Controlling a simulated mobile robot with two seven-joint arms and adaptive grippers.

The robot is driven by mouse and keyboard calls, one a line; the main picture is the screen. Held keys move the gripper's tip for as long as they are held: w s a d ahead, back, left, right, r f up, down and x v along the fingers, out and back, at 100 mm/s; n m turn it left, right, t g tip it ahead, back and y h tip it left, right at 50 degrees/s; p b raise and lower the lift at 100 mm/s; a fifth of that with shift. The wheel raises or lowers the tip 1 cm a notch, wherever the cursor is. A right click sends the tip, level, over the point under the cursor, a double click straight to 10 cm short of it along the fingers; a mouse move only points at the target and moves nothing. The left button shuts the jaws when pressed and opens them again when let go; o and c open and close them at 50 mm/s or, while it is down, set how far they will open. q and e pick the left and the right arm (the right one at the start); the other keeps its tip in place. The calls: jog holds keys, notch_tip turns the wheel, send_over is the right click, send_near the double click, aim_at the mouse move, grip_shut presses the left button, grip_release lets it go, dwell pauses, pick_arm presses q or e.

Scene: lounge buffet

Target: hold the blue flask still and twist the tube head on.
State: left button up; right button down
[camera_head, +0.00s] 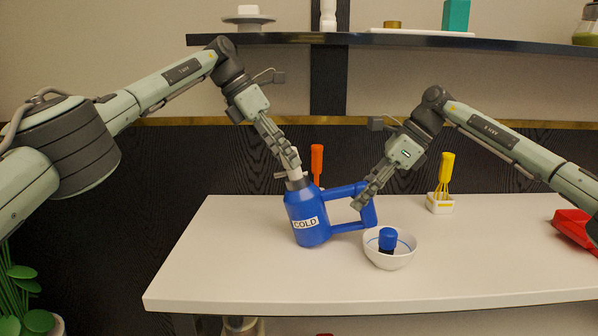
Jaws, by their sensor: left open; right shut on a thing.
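The blue flask (304,207) stands on the white table, with a label reading COLD and a blue handle (345,227) on its right side. A pale tube head (294,174) with a side spout sits at the top of the flask's neck; I cannot tell how tightly it is seated. My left gripper (291,163) comes down from above with its fingers at the tube head, open. My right gripper (360,202) is shut on the flask's handle near its upper right part.
A white bowl (372,257) with a blue-capped item (388,239) stands right in front of the handle. An orange-handled tool (317,160) is behind the flask. A yellow whisk (445,170) stands in a holder (440,204); a red object (575,228) lies far right. A shelf (400,40) hangs above.

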jog(key=shift+d+f, duration=0.15)
jog(key=shift+f, duration=0.15)
pick_arm(q)
jog(key=s+a+r, duration=0.1)
jog(key=a+r, duration=0.3)
jog(key=a, duration=1)
jog(key=shift+s+a+r, duration=0.15)
jog(key=shift+a, duration=0.2)
dwell(0.4)
pick_arm(e)
jog(key=c, duration=1.3)
grip_release()
jog(key=shift+c, duration=0.2)
jog(key=shift+o, duration=1.2)
jog(key=shift+r, duration=0.1)
jog(key=shift+r, duration=0.1)
jog(key=shift+r, duration=0.1)
